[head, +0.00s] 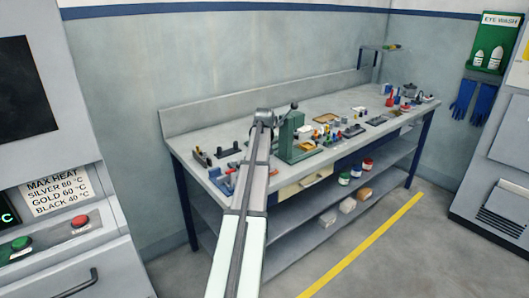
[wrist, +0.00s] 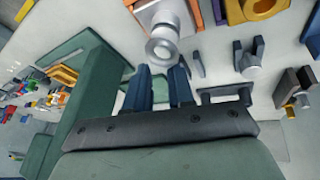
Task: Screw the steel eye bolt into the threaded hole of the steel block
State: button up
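My gripper (wrist: 160,72) shows in the wrist view as two blue fingers with a clear gap between them; nothing is seen held in the gap. Just beyond the fingertips is a pale metal piece with a round ring-like end (wrist: 161,52). It may be the steel eye bolt, but I cannot tell for sure. It looks close to the tips; whether it touches them is unclear. I cannot single out the steel block or its threaded hole in either view. In the head view my arm reaches over the bench and its fingers are not discernible.
The grey workbench (head: 345,108) carries many small items. A green press-like stand (head: 289,136) rises beside my arm's end. In the wrist view a large green body (wrist: 83,100) stands close on the left, and dark brackets (wrist: 250,60) lie to the right.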

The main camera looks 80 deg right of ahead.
jog(key=shift+w+n+t, duration=0.2)
jog(key=shift+n+t, duration=0.3)
jog(key=shift+n, duration=0.7)
jog(key=n, duration=0.1)
jog(key=n+t, duration=0.1)
jog(key=shift+a+n+y, duration=0.2)
jog(key=shift+n+y, duration=0.1)
jog(key=shift+n, duration=0.1)
jog(key=n, duration=0.2)
jog(key=n+t+y, duration=0.1)
jog(key=n, duration=0.2)
jog(key=shift+w+a+n+t+y, duration=0.4)
jog(key=shift+f, duration=0.15)
